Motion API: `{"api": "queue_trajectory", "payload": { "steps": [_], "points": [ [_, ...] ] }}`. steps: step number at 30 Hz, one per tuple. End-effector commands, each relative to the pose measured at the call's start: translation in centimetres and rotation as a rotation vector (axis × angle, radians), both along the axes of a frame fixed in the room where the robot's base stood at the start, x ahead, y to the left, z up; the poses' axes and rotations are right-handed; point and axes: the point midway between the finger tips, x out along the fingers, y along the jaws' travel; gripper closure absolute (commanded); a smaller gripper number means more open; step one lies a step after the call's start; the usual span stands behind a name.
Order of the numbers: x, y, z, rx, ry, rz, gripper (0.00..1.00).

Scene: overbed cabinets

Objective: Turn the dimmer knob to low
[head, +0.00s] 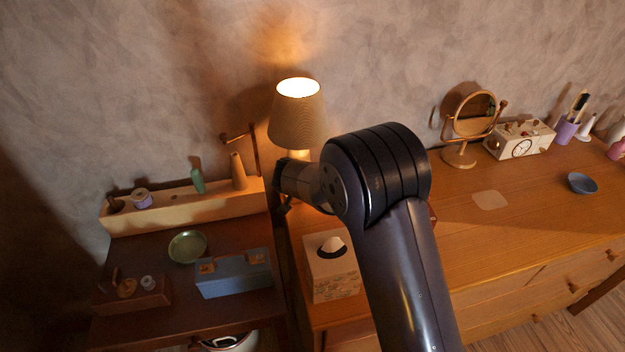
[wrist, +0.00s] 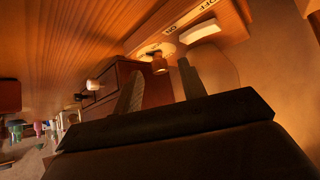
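The dimmer knob (wrist: 160,65) is a small brown cylinder on a round pale plate in the wrist view. Beside it are a white switch (wrist: 199,31) and a strip with "ON" and "OFF" lettering. My gripper (wrist: 162,65) is open, with its two dark fingers apart. The knob appears between the fingertips; I cannot tell whether they touch it. In the head view a lamp (head: 297,120) with a ribbed shade is lit brightly. My arm hides the lamp's lower part, the knob and most of the gripper there.
A tissue box (head: 331,268) stands in front of the lamp. A wooden shelf box (head: 180,208), a green dish (head: 187,246) and a blue box (head: 233,273) are at left. The middle cabinet top is mostly clear.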

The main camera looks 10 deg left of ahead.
Motion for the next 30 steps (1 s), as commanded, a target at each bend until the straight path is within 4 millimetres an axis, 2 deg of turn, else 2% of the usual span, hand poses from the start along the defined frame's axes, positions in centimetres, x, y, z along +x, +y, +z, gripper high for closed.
{"api": "queue_trajectory", "payload": {
  "steps": [7, 21, 30],
  "points": [
    [0.04, 0.01, -0.04, 0.000, 0.000, 0.000, 0.61],
    [0.02, 0.02, -0.01, 0.000, 0.000, 0.000, 0.99],
    [0.04, -0.01, -0.11, 0.002, 0.000, 0.016, 1.00]
  ]
}}
